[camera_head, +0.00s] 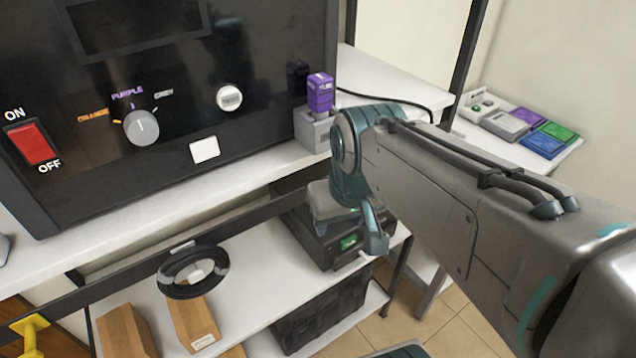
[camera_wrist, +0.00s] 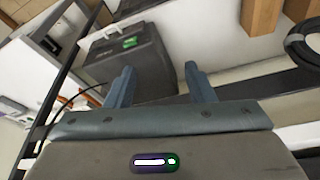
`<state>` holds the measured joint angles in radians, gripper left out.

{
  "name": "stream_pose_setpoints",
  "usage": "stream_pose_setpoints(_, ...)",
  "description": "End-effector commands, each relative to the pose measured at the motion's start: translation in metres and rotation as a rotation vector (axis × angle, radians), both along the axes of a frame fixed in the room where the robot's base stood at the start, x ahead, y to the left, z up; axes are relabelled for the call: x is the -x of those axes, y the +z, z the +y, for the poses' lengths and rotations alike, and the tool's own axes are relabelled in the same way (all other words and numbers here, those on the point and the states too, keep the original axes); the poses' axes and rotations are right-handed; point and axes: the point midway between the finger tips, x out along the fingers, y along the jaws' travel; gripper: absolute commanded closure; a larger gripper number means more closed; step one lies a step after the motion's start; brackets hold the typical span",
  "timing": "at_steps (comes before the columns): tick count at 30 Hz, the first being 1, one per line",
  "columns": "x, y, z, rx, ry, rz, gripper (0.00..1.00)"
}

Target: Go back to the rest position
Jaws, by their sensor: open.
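My gripper (camera_wrist: 161,88) shows in the wrist view with its two fingers apart and nothing between them. In the head view my arm comes in from the right, and its end hangs in front of the shelf, left of the arm's bend. One finger (camera_head: 374,236) shows there; the other is hidden. Beyond the fingers in the wrist view is a dark box-shaped device with a small green display (camera_wrist: 130,42). The same device (camera_head: 318,240) stands on the lower white shelf in the head view, partly behind my gripper.
A black panel (camera_head: 180,90) with a red switch (camera_head: 32,144) and a grey knob (camera_head: 141,127) stands on the upper shelf. A purple container (camera_head: 320,93) sits in a grey holder (camera_head: 312,130) beside it. Below are a black ring (camera_head: 193,272) and brown boxes (camera_head: 194,322).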

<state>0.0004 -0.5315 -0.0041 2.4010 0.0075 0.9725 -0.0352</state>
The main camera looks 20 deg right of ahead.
Motion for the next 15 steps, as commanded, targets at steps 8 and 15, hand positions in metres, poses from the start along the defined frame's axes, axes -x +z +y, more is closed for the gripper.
stream_pose_setpoints(8, 0.018, -0.03, 0.0, 0.002, -0.021, -0.004, 0.51)
stream_pose_setpoints(15, 0.017, -0.03, 0.0, 0.002, -0.021, -0.003, 0.51)
